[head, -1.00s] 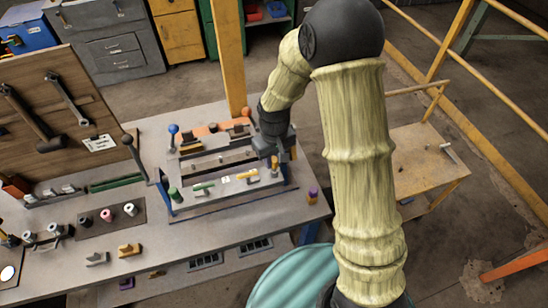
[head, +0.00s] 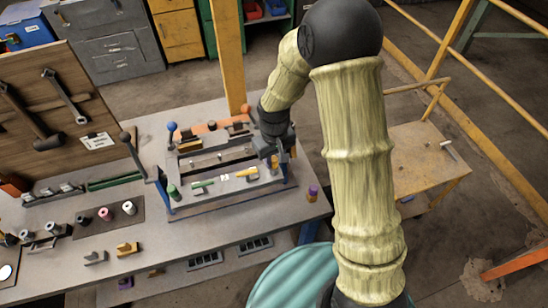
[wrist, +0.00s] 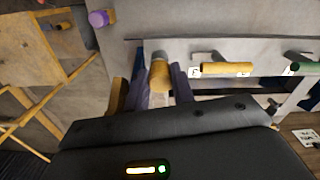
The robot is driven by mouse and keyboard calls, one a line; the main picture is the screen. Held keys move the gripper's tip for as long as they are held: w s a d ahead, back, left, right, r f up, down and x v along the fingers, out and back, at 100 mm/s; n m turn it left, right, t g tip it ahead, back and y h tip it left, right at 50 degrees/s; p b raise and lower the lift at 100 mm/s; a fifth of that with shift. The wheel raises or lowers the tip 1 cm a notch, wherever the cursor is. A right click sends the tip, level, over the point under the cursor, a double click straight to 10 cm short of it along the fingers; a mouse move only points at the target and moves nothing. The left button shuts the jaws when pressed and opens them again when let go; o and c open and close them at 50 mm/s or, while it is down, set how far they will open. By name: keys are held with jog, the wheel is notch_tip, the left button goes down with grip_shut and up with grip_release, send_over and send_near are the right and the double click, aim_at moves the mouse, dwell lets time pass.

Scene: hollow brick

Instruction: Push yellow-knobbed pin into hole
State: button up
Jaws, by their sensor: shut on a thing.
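The yellow-knobbed pin (wrist: 159,74) shows in the wrist view as a yellow-orange cylinder with a paler round end. My gripper (wrist: 160,80) is shut on this knob, with one dark finger on each side. In the head view my gripper (head: 276,157) is at the right end of the grey fixture (head: 228,193) on the bench, and the knob is mostly hidden there. The pin's shaft and the hole are hidden, so I cannot tell how deep the pin sits. A yellow bar (wrist: 227,68) lies on the fixture beside the knob.
A green handle (head: 202,184), a green knob (head: 173,192) and a blue-knobbed lever (head: 172,128) are on the fixture's left part. A purple-topped piece (head: 313,192) stands on the bench right of it. A wooden side table (head: 412,160) is farther right.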

jog(key=shift+f+b, duration=0.4)
jog(key=shift+f, duration=0.2)
jog(key=o, duration=1.1)
jog(key=shift+c, duration=0.2)
jog(key=shift+r, duration=0.2)
notch_tip(320, 180, up, 17)
jog(key=b, duration=0.3)
jog(key=s+d+f+m+t, duration=0.2)
jog(key=s+d+f+m, duration=0.3)
jog(key=s+d+f, duration=0.3)
jog(key=s+d, duration=0.4)
jog(key=d, duration=0.1)
jog(key=shift+d+t, duration=0.25)
jog(key=shift+t, duration=0.05)
